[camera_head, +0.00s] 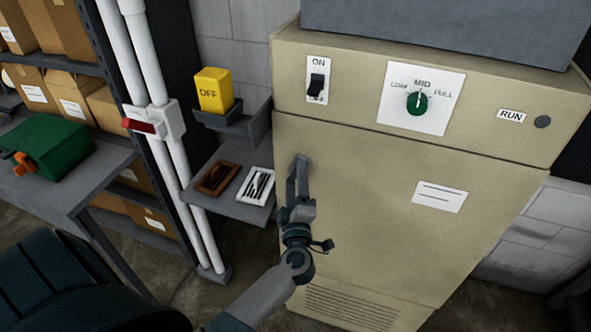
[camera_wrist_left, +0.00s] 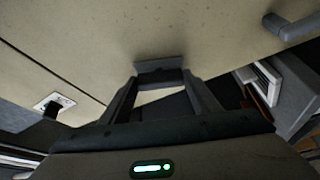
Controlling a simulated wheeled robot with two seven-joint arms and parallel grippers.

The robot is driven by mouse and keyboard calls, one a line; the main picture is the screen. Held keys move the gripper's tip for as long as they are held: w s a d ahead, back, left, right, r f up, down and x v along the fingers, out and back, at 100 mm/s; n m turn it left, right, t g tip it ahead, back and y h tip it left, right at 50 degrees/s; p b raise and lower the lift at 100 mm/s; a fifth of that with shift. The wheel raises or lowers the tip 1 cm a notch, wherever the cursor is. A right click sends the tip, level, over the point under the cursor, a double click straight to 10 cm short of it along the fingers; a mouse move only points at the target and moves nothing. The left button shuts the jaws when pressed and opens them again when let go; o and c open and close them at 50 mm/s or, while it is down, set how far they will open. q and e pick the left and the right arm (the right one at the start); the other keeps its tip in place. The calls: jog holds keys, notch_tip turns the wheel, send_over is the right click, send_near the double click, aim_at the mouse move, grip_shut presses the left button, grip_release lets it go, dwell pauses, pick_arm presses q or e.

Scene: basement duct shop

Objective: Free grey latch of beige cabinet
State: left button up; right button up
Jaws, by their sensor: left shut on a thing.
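The beige cabinet (camera_head: 400,210) stands at the centre right of the head view, its door seen below a control panel. My left gripper (camera_head: 299,172) reaches up to the door's upper left side. In the left wrist view, its two fingers are shut on the small grey latch (camera_wrist_left: 160,66), which lies against the beige door face. Most of the latch is hidden by the gripper in the head view. I cannot tell exactly how far it is turned. A grey bar handle (camera_wrist_left: 290,28) stands out from the door at the wrist view's upper right. My right gripper is not in view.
The panel carries a black switch (camera_head: 317,86) and a green dial (camera_head: 417,102). Left of the cabinet, a low shelf (camera_head: 225,205) holds brown and white trays, near a yellow OFF block (camera_head: 213,90). White pipes (camera_head: 135,90) and a bench (camera_head: 60,185) stand farther left.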

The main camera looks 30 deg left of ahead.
pick_arm(q)
jog(key=shift+r+n+g+h+p, duration=0.15)
jog(key=shift+n+g+p, duration=0.2)
jog(key=shift+n, duration=0.75)
jog(key=shift+n+g+h+p, duration=0.2)
jog(key=shift+n+g, duration=0.15)
jog(key=shift+n, duration=0.75)
jog(key=o, duration=1)
jog(key=shift+o, duration=0.2)
jog(key=shift+s+d, duration=0.1)
jog(key=b+v, duration=0.6)
jog(key=v, duration=1.1)
